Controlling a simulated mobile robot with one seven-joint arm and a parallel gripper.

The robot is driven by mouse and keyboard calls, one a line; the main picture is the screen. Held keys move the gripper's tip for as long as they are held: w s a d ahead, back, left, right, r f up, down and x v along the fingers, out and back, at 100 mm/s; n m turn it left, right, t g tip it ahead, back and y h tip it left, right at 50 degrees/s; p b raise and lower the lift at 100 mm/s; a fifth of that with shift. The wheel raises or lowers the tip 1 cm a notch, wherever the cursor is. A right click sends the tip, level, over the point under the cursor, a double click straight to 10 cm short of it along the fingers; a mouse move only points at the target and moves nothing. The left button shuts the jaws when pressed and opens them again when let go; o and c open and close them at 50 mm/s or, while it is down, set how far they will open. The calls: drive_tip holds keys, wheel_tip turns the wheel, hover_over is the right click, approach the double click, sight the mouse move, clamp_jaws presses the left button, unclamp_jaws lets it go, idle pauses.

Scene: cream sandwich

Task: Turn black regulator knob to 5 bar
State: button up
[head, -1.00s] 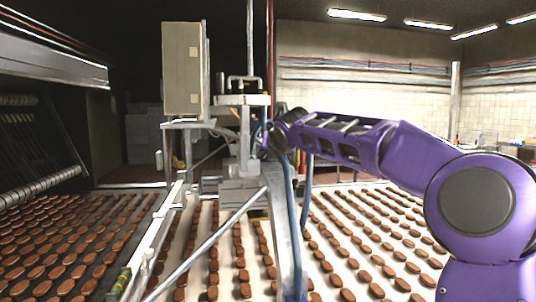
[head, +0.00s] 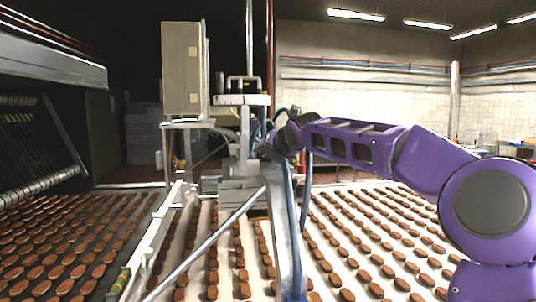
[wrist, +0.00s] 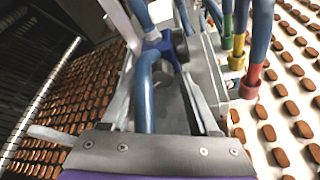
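A blue regulator body (wrist: 163,46) with a dark round knob (wrist: 181,46) shows near the top centre of the wrist view. I cannot read a scale or pointer. My gripper (wrist: 158,72) reaches toward it from the bottom. Its two narrow fingers look spread apart, one on each side of a blue hose (wrist: 145,92), with their tips just short of the regulator. I see no clear contact with the knob. In the head view my wrist (head: 288,136) is beside the machine's upright, and the fingers and knob are hidden or too small to make out.
Blue hoses with yellow, green and red fittings (wrist: 247,80) hang close on the right. A grey cabinet (head: 182,68) and a diagonal metal bar (head: 215,238) stand left of my arm. Conveyors (head: 350,262) with rows of brown biscuits run below.

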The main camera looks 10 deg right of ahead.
drive_tip(key=shift+o, duration=0.4)
drive_tip(key=shift+s+d+r, duration=0.15)
drive_tip(key=shift+s, duration=0.25)
drive_tip(key=b+v, duration=0.2)
drive_tip(key=v, duration=1.4)
drive_tip(key=shift+s, duration=0.25)
drive_tip(key=shift+r, duration=0.1)
